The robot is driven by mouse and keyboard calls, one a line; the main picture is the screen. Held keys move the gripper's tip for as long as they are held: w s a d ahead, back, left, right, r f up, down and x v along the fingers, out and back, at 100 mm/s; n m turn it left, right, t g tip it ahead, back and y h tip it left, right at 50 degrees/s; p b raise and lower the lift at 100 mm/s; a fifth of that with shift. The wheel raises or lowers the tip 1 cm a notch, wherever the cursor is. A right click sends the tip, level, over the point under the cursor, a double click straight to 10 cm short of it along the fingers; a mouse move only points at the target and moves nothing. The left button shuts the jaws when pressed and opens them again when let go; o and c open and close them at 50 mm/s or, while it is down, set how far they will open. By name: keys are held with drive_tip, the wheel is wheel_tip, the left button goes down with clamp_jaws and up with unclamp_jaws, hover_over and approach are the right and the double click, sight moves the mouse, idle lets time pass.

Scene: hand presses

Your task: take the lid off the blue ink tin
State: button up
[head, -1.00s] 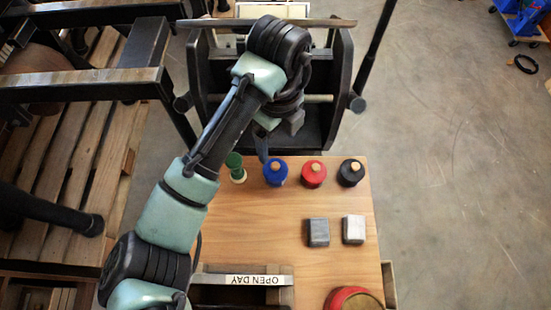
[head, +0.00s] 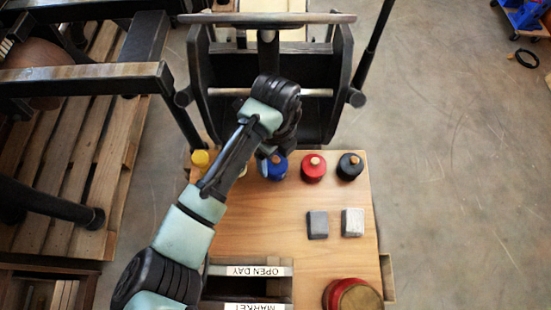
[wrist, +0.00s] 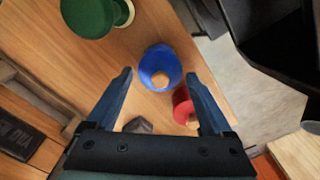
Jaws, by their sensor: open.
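The blue ink tin (head: 279,172) stands upright on the wooden table in the head view, partly covered by my arm. In the wrist view the blue tin (wrist: 151,60) shows from above, with a light wooden knob (wrist: 160,79) on its blue lid. The lid appears seated on the tin. My gripper (wrist: 160,73) is open and empty. Its two fingers point toward the blue tin, which appears between their tips; contact cannot be seen. In the head view my gripper is mostly hidden behind my wrist.
A red tin (head: 313,171) and a black tin (head: 350,168) stand right of the blue one. A green-topped thing (wrist: 90,16) and a yellow-topped one (head: 200,159) are on the other side. Two blocks (head: 317,225) (head: 352,222) and a red round pot (head: 335,292) lie nearer.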

sight(277, 159)
drive_tip(key=c, duration=1.2)
clamp_jaws()
drive_tip(key=shift+s, duration=0.1)
drive_tip(key=shift+r+p, duration=0.7)
drive_tip(key=shift+p, duration=0.05)
drive_tip(key=r+p, duration=0.2)
drive_tip(key=shift+d+r+p, duration=0.2)
drive_tip(key=shift+r+p, duration=0.1)
drive_tip(key=shift+r, duration=0.1)
drive_tip(key=d+b, duration=0.5)
drive_tip(key=d, duration=2.6)
drive_tip(key=shift+d+f, duration=0.25)
drive_tip(key=shift+d, duration=0.05)
